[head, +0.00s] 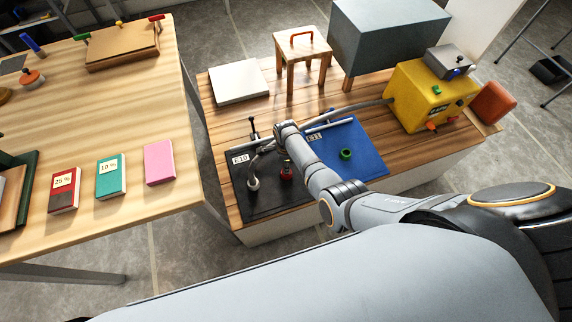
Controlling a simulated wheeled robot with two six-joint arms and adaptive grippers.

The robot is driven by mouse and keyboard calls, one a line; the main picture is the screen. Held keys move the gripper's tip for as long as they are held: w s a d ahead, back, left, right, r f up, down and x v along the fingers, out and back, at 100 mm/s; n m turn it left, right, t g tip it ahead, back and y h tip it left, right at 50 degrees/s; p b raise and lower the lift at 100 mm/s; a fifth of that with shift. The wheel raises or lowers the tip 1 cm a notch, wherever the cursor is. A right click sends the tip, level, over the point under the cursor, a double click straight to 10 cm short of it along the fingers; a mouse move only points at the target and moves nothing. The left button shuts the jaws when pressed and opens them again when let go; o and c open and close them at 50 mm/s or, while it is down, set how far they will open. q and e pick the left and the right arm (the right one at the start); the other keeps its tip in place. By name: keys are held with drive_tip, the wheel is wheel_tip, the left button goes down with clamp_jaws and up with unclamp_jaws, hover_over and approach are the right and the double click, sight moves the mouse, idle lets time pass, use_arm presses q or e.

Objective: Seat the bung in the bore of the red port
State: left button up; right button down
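The red port (287,173) is a small dark-red upright piece on the black mat (270,202) labelled E10. It stands just left of my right forearm, and its bore is too small to make out. My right arm reaches from the right over the mats, its wrist end above the back of the black mat. The fingers of my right gripper are hidden or too small to tell, so I cannot see whether it holds anything. I cannot pick out the bung with certainty. My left gripper is not in view.
A green ring (346,154) sits on the blue mat (368,165). A yellow box (425,98), a stool (302,52) and a white slab (239,82) stand behind. The wooden table (125,138) holds books at left.

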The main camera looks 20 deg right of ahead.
drive_tip(key=shift+f+b, duration=1.1)
drive_tip(key=shift+f, duration=0.25)
drive_tip(key=c, duration=1.1)
unclamp_jaws()
drive_tip(key=shift+r, duration=0.1)
drive_tip(key=shift+r, duration=0.15)
wheel_tip(320, 180, up, 12)
drive_tip(key=shift+f, duration=0.2)
